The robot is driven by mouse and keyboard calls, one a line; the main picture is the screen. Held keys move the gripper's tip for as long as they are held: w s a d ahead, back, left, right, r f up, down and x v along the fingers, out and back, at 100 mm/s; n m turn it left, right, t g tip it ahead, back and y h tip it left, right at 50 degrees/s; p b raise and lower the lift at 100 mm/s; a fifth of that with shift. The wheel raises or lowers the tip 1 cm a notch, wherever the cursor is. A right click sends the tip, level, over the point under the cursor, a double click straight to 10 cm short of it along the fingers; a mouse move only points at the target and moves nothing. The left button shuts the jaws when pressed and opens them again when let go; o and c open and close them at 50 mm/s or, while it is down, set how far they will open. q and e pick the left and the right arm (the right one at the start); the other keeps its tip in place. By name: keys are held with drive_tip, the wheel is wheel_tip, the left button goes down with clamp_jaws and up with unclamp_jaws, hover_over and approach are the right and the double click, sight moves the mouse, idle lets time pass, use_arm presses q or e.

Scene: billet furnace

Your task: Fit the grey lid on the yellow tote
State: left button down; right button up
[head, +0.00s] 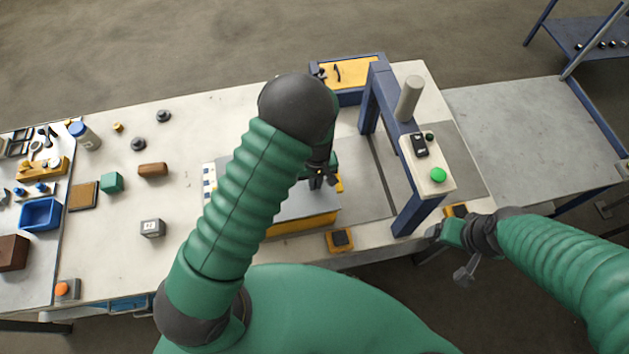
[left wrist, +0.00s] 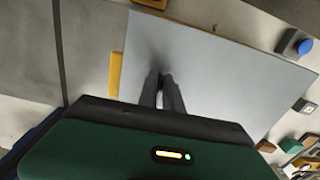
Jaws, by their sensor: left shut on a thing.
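The yellow tote (head: 300,224) stands on the bench, with its front wall showing below the grey lid (head: 292,207). The lid is a flat grey panel that fills much of the left wrist view (left wrist: 215,85). A strip of the yellow tote (left wrist: 115,75) shows past the lid's left edge there, so the lid looks off to one side. Whether it touches the rim I cannot tell. My left gripper (head: 318,182) is shut over the lid, its fingers together; what they grip is hidden. My right gripper (head: 447,257) looks open and empty off the bench's front right edge.
A blue gantry frame (head: 408,212) with a green-button box (head: 427,165) stands right of the tote. A blue-and-yellow bin (head: 349,74) is behind. A brown block (head: 153,170), a green block (head: 112,182) and a grey cube (head: 152,228) lie left, with clear bench between.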

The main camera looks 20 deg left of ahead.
use_arm(q)
drive_tip(key=shift+d, duration=0.15)
drive_tip(key=shift+s+a+f, duration=0.1)
drive_tip(key=shift+a+f, duration=0.15)
drive_tip(key=shift+f, duration=0.1)
drive_tip(key=shift+d, duration=0.15)
drive_tip(key=c, duration=1.4)
unclamp_jaws()
drive_tip(key=shift+c, duration=0.2)
drive_tip(key=shift+r+p, duration=2.7)
drive_tip(key=shift+r, duration=0.9)
